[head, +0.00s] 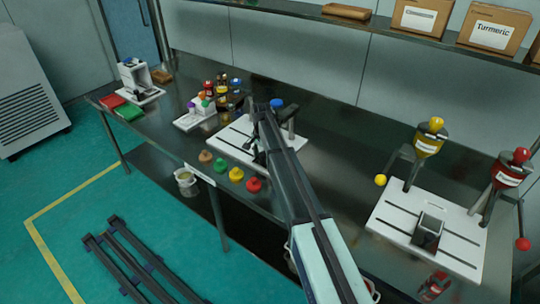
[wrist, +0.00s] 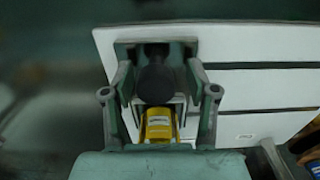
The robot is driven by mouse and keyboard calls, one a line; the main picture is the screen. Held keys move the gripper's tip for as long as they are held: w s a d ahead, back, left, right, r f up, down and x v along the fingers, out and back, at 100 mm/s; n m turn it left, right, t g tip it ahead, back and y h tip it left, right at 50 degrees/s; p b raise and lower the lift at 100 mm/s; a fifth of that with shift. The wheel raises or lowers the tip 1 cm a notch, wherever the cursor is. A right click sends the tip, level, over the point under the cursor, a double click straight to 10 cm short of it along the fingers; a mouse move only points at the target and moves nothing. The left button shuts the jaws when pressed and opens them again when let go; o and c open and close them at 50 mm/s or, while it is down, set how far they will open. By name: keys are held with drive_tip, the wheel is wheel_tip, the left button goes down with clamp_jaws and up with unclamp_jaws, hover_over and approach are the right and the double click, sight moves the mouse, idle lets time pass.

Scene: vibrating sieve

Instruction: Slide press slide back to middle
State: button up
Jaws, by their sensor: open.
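The press station has a white slotted base plate (head: 229,136) at mid-bench in the head view, partly hidden by my arm. The plate also shows in the wrist view (wrist: 255,51). In the wrist view a dark round knob (wrist: 155,82) stands at the plate's left part, with a yellow, labelled piece (wrist: 159,125) just below it in the picture. My gripper (wrist: 158,75) is open, one finger on each side of the knob. Whether the fingers touch anything I cannot tell. In the head view my arm hides most of the gripper and the slide.
Coloured knobbed pieces (head: 236,174) line the bench's front edge. A small rack (head: 196,113) and bottles (head: 222,92) stand left of the press. A second white station with yellow and red dispensers (head: 429,137) stands right. Open bench lies between the stations.

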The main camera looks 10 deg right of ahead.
drive_tip(key=shift+w+a, duration=2.2)
drive_tip(key=shift+a, duration=0.25)
drive_tip(key=shift+w+a, duration=2.15)
drive_tip(key=shift+a, duration=0.25)
drive_tip(key=o, duration=0.8)
drive_tip(key=shift+p, duration=0.3)
wheel_tip(320, 180, up, 9)
drive_tip(key=p, duration=0.3)
